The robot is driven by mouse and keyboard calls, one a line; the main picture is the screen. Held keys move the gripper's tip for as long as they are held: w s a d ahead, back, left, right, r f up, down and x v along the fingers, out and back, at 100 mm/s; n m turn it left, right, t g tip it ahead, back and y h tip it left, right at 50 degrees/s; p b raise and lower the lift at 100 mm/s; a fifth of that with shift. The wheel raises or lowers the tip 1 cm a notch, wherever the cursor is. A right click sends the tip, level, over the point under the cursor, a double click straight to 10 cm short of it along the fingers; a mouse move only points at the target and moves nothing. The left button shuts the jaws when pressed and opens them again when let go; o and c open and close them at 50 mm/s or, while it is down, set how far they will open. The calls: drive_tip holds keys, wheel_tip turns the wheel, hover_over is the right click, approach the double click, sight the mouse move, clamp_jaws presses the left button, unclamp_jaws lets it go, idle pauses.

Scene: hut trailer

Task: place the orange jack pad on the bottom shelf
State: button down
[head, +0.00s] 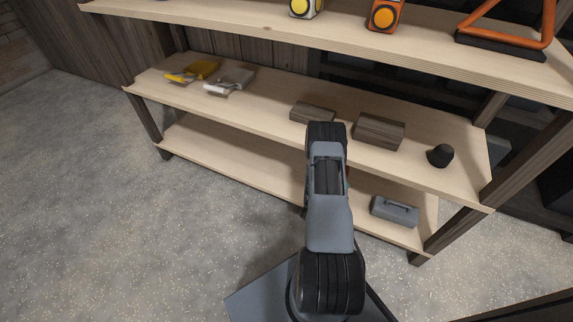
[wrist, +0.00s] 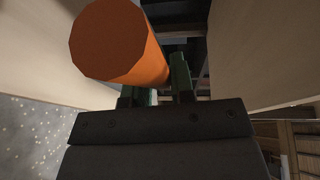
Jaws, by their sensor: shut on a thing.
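In the wrist view, the orange jack pad (wrist: 118,45) is a thick, many-sided orange cylinder. My gripper (wrist: 160,78), with green fingers, is shut on it. The pad sticks out towards the upper left of that view. In the head view my arm hides the gripper and nearly all of the pad; only a sliver of orange shows beside the arm. The bottom shelf (head: 240,157) is a pale wooden board low on the rack, with its left and middle parts bare. My arm reaches over its front edge, right of centre. I cannot tell whether the pad touches any board.
A grey toolbox (head: 395,211) sits at the bottom shelf's right end. The middle shelf (head: 262,100) above holds a yellow item (head: 193,71), a whitish item (head: 230,81), two wooden blocks (head: 379,131) and a dark lump (head: 440,155). A dark post (head: 455,222) stands at the right.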

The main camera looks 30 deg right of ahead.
drive_tip(key=s+d+f+m+g+b, duration=0.1)
drive_tip(key=s+d+f+m+g, duration=0.15)
drive_tip(key=s+g, duration=0.2)
drive_tip(key=shift+m+h, duration=0.25)
drive_tip(key=shift+h, duration=0.05)
drive_tip(key=w+f+b, duration=0.2)
drive_tip(key=w+f, duration=0.1)
drive_tip(key=w+a+f+b, duration=0.1)
drive_tip(key=w+f+b, duration=0.1)
drive_tip(key=w+f, duration=0.1)
drive_tip(key=w+f+b, duration=0.3)
drive_tip(key=w, duration=0.2)
drive_tip(key=shift+w+a+f, duration=0.15)
drive_tip(key=shift+a, duration=0.25)
drive_tip(key=shift+w+f+b, duration=0.35)
drive_tip(key=shift+f+b, duration=0.05)
drive_tip(key=shift+f, duration=0.1)
wheel_tip(320, 180, down, 3)
drive_tip(key=shift+b, duration=0.8)
drive_tip(key=c, duration=1)
unclamp_jaws()
drive_tip(key=shift+a, duration=0.15)
